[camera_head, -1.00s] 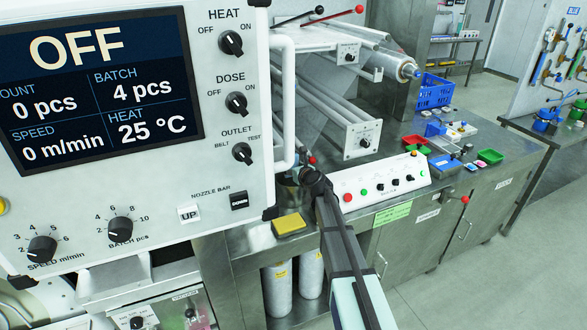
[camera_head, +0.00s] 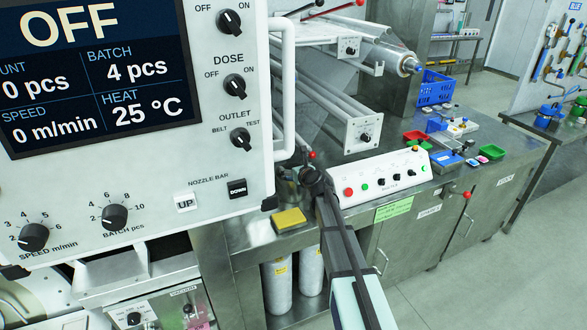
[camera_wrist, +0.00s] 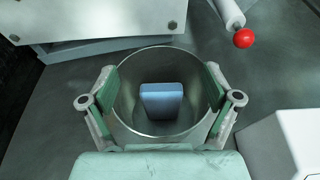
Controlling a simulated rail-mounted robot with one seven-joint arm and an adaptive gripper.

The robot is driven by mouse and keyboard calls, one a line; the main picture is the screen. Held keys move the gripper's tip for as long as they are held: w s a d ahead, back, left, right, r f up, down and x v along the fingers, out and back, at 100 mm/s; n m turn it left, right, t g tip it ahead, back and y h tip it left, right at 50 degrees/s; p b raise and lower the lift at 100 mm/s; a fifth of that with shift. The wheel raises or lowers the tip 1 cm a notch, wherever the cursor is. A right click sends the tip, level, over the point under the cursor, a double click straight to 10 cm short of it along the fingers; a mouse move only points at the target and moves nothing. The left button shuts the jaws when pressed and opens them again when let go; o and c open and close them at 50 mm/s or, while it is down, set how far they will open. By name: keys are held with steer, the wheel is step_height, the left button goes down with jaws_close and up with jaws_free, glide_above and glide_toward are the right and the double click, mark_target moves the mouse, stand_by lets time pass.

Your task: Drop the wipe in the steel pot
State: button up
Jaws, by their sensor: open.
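The steel pot (camera_wrist: 128,128) is open-topped and lies directly below my gripper (camera_wrist: 164,88) in the wrist view. My gripper is open, with its green-padded fingers apart on the left and right over the pot's rim. The blue wipe (camera_wrist: 162,101), a small folded block, shows within the pot's opening, between the fingers and apart from both. Its exact height in the pot is hard to tell. In the head view the gripper end is mostly hidden beside the white machine panel, and I cannot make out the wipe there.
A red ball-ended lever (camera_wrist: 243,38) is near the pot's upper right. A white control box (camera_head: 382,178) stands right of my arm. A yellow pad (camera_head: 289,220) lies at the bench's front edge. Coloured trays (camera_head: 491,152) sit farther right. The large white panel (camera_head: 160,190) blocks the left side.

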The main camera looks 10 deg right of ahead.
stand_by(0.4)
step_height(320, 180, up, 7)
steer(key=p, duration=0.7)
